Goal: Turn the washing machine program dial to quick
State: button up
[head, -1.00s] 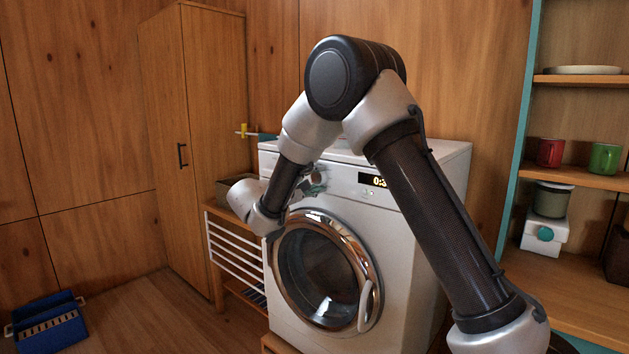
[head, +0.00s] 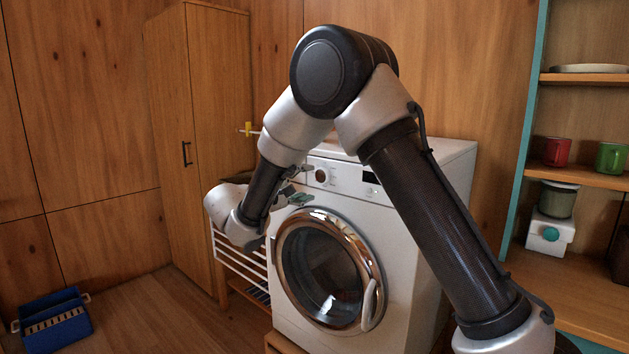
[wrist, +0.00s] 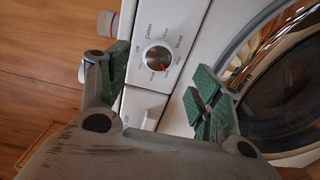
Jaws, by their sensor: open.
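The white washing machine (head: 415,200) stands against the timber wall, with its round chrome-rimmed door shut. Its program dial (head: 322,175) is a round knob on the upper front panel. In the wrist view the dial (wrist: 157,59) shows a dark face with a red mark and small labels around it, too small to read surely. My gripper (head: 300,186) is in front of the panel at its left. In the wrist view my gripper (wrist: 158,95) is open, its green-padded fingers apart with the dial showing beyond the gap. It appears to touch nothing.
A slatted white rack (head: 240,258) stands left of the machine, beside a tall wooden cabinet (head: 200,140). A blue crate (head: 52,322) lies on the floor at left. Shelves at right hold a red mug (head: 557,151) and a green mug (head: 611,157).

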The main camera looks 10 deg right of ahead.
jog(key=v, duration=0.5)
